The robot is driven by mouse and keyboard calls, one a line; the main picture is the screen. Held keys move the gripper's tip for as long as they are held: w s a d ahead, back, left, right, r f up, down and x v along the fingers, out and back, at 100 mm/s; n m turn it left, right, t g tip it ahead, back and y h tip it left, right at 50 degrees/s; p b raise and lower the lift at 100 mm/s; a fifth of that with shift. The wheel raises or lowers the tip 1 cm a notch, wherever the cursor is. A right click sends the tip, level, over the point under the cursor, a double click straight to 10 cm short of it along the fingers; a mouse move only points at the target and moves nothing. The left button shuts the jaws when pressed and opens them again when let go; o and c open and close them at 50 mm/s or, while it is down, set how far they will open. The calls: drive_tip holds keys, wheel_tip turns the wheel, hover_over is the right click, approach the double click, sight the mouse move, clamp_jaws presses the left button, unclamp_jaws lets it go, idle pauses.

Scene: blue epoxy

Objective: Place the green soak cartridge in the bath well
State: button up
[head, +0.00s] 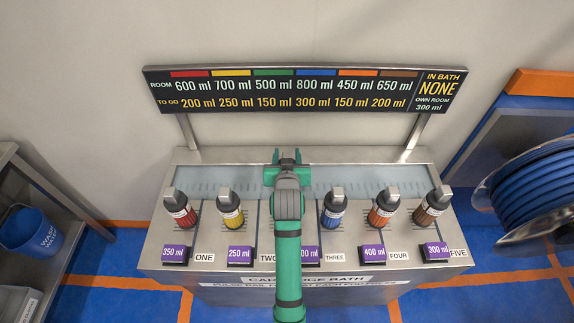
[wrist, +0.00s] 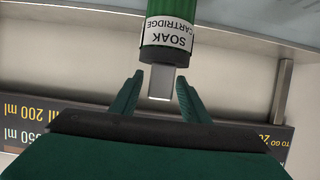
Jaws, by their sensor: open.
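The green soak cartridge (wrist: 168,38) stands upright in the wrist view, its label reading SOAK CARTRIDGE upside down there. Its pale grey top tab (wrist: 161,82) reaches between the fingers of my gripper (wrist: 160,92). The fingers are open, with gaps on both sides of the tab. In the head view my gripper (head: 287,157) is over the back middle of the steel bench (head: 160,245), and the green cartridge is hidden behind my arm. A long pale trough (head: 350,180) runs along the bench's back; I cannot tell whether it is the bath well.
Red (head: 180,212), yellow (head: 231,212), blue (head: 333,211), orange (head: 382,212) and brown (head: 430,210) cartridges stand in a row beside my arm. Purple displays (head: 378,253) line the front. A sign (head: 290,90) above reads IN BATH NONE. A blue hose reel (head: 535,195) is at right.

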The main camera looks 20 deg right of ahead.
drive_tip(key=v, duration=1)
drive_tip(key=shift+n+y, duration=0.5)
drive_tip(key=s+a+f, duration=0.1)
drive_tip(key=s+f, duration=0.1)
drive_tip(key=s+a+f, duration=0.2)
drive_tip(key=s+f, duration=0.1)
drive_tip(key=s+a+f, duration=0.2)
drive_tip(key=s+f, duration=0.1)
drive_tip(key=shift+s+a, duration=0.15)
drive_tip(key=shift+n+t+y, duration=0.4)
drive_tip(key=shift+t, duration=0.1)
drive_tip(key=s+a+f, duration=0.1)
drive_tip(key=s, duration=0.1)
drive_tip(key=s+a+f, duration=0.1)
drive_tip(key=s, duration=0.2)
drive_tip(key=s+a+f, duration=0.1)
drive_tip(key=s, duration=0.1)
drive_tip(key=shift+s+a, duration=0.15)
drive_tip(key=shift+a, duration=0.05)
drive_tip(key=s+a+r+y, duration=0.1)
drive_tip(key=s+a, duration=0.2)
drive_tip(key=s, duration=0.7)
drive_tip(key=s+a+r+n+t+y, duration=0.1)
drive_tip(key=s+a+r, duration=0.1)
drive_tip(key=s, duration=0.9)
drive_tip(key=shift+s+a, duration=0.3)
drive_tip(key=shift+a, duration=0.1)
